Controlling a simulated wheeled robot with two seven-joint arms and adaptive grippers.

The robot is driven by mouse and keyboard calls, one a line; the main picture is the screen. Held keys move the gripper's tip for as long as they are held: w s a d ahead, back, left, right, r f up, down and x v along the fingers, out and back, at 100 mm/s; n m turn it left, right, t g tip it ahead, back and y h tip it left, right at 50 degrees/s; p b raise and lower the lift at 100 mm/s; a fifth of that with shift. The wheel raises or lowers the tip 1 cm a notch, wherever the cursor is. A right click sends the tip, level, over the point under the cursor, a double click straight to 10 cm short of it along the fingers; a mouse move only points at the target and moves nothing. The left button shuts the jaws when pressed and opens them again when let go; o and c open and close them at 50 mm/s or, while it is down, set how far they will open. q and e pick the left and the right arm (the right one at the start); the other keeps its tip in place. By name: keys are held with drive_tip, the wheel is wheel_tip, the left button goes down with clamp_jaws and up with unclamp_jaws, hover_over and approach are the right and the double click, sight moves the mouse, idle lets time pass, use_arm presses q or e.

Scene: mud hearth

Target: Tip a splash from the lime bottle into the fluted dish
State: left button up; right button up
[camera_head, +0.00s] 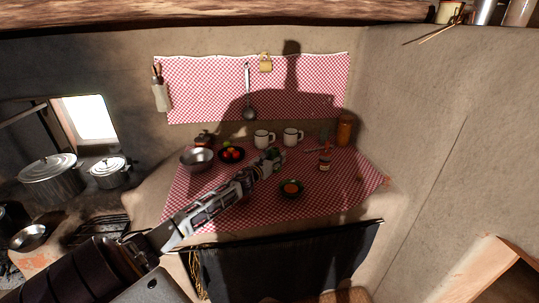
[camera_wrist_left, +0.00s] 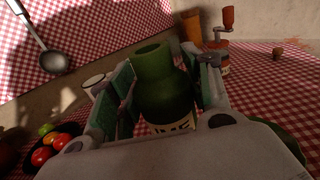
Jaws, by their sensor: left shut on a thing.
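My left gripper (camera_head: 270,159) is over the checked cloth on the counter. In the left wrist view, its fingers (camera_wrist_left: 165,92) are shut around the dark green lime bottle (camera_wrist_left: 162,88), whose pale label partly shows. In the head view the bottle is a small green patch (camera_head: 273,153) at the gripper's tip, mostly hidden. A dark round dish (camera_head: 291,196) with something orange-red in it stands on the cloth, right of and nearer than the gripper; it looks like the fluted dish, though its fluting is too small to tell. My right gripper is not in view.
Two white mugs (camera_head: 262,139) stand behind the gripper. A metal bowl (camera_head: 197,160) and a dark bowl of vegetables (camera_head: 231,154) are to the left. The cloth (camera_head: 345,185) is clear at right front.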

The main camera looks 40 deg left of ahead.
use_arm(q)
drive_tip(key=shift+w+d+r+m+h, duration=0.1)
drive_tip(key=shift+d+m+h, duration=0.5)
drive_tip(key=shift+d+h, duration=0.45)
drive_tip(key=shift+d+m+h, duration=0.6)
drive_tip(key=shift+d+h, duration=0.15)
drive_tip(key=shift+d, duration=0.5)
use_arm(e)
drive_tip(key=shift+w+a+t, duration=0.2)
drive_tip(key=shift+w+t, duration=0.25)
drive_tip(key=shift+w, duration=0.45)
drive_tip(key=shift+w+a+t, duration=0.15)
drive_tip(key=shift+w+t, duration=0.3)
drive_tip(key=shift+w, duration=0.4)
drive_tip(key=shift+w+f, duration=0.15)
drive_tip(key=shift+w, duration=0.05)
